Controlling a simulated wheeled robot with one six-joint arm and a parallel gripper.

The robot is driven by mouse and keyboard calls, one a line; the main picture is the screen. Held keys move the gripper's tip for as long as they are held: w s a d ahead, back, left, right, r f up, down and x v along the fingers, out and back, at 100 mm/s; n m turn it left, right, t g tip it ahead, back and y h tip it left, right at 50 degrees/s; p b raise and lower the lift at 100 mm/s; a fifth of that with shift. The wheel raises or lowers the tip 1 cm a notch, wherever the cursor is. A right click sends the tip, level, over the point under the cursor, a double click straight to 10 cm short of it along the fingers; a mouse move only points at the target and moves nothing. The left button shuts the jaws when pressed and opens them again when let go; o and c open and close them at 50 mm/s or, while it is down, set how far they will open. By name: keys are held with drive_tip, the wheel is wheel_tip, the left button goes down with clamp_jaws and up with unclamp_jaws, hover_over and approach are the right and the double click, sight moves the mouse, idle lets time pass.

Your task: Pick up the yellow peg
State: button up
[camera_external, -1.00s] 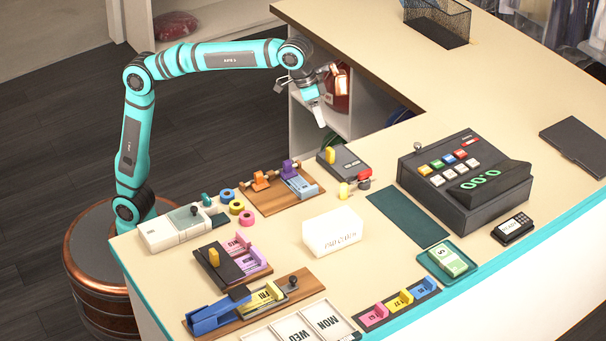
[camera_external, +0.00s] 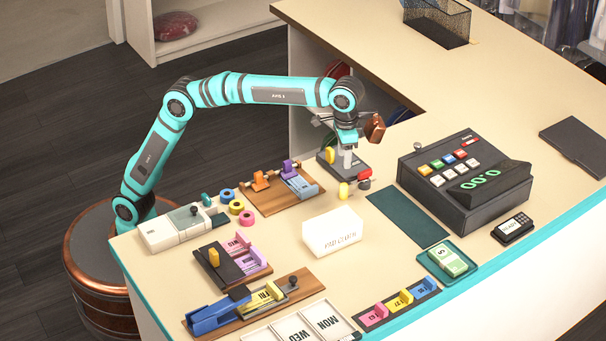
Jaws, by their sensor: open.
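Several small yellow parts show, and I cannot tell for sure which is the yellow peg. A yellow upright part (camera_external: 330,156) sits on the left of a dark grey block.
A red piece (camera_external: 364,173) lies close to the gripper. A wooden board with clips (camera_external: 285,193) is to the left, a white box (camera_external: 332,233) in front, and a cash register (camera_external: 464,180) to the right. A green mat (camera_external: 408,216) is bare.

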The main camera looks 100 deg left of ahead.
sight(343, 184)
wheel_tip(343, 184, down, 8)
drive_tip(key=shift+f, duration=0.15)
drive_tip(key=shift+a+f, duration=0.25)
drive_tip(key=shift+f, duration=1.1)
drive_tip(key=shift+a+f, duration=0.2)
drive_tip(key=shift+f, duration=1.15)
drive_tip(key=c, duration=1.1)
